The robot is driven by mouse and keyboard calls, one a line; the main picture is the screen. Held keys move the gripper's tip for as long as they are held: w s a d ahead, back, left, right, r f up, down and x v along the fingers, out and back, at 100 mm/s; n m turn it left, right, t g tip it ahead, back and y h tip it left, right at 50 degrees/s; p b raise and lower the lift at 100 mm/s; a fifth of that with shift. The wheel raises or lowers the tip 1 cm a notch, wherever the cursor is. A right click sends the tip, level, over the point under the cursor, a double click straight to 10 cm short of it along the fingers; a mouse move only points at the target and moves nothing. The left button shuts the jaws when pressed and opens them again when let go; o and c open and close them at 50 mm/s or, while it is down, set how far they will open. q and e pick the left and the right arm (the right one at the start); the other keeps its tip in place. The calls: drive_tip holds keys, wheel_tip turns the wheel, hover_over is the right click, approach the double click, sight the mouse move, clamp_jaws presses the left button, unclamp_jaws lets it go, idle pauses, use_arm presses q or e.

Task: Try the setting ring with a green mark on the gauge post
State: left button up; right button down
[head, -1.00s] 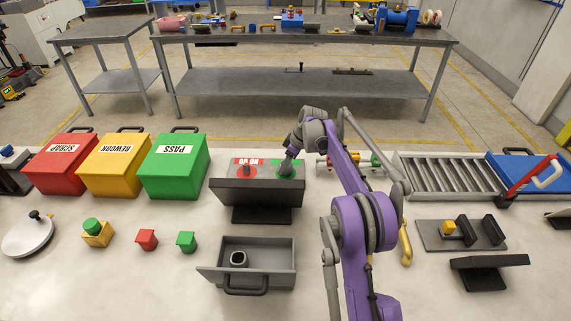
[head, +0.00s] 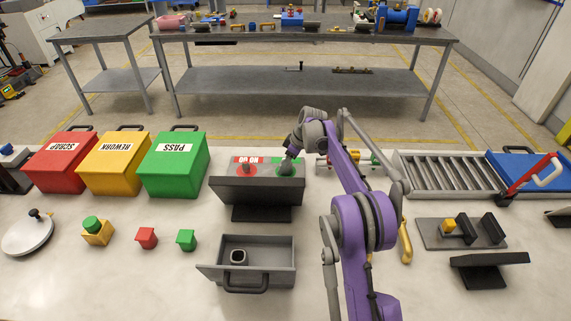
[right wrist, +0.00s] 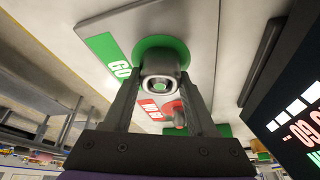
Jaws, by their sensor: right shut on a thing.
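My right gripper (head: 287,166) is over the green GO pad (head: 281,173) of the gauge. In the right wrist view its fingers (right wrist: 160,88) are shut on a grey ring (right wrist: 160,69), directly in front of the round green pad (right wrist: 176,50). Something pale green shows through the ring's bore; I cannot tell whether it is the GO post's tip or how far the ring is on. No green mark on the ring is visible. The red NO GO post (right wrist: 179,118) stands beside it and is bare. My left gripper is not in view.
A dark display panel (head: 257,191) stands in front of the gauge and shows lit digits in the right wrist view. A grey drawer (head: 282,256) holds another dark ring (head: 238,257). The green PASS (head: 172,175), yellow REWORK (head: 116,175) and red SCRAP (head: 60,173) boxes stand left.

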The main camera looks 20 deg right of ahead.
idle(0.5)
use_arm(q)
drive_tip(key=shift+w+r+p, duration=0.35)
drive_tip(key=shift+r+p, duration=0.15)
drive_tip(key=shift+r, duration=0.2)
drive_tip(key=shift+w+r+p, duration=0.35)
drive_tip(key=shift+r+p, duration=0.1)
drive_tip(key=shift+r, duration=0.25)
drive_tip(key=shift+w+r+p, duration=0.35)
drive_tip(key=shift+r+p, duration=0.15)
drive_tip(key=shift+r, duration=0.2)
use_arm(e)
drive_tip(key=shift+w+r, duration=0.1)
drive_tip(key=shift+r, duration=3.3)
drive_tip(key=shift+r, duration=0.15)
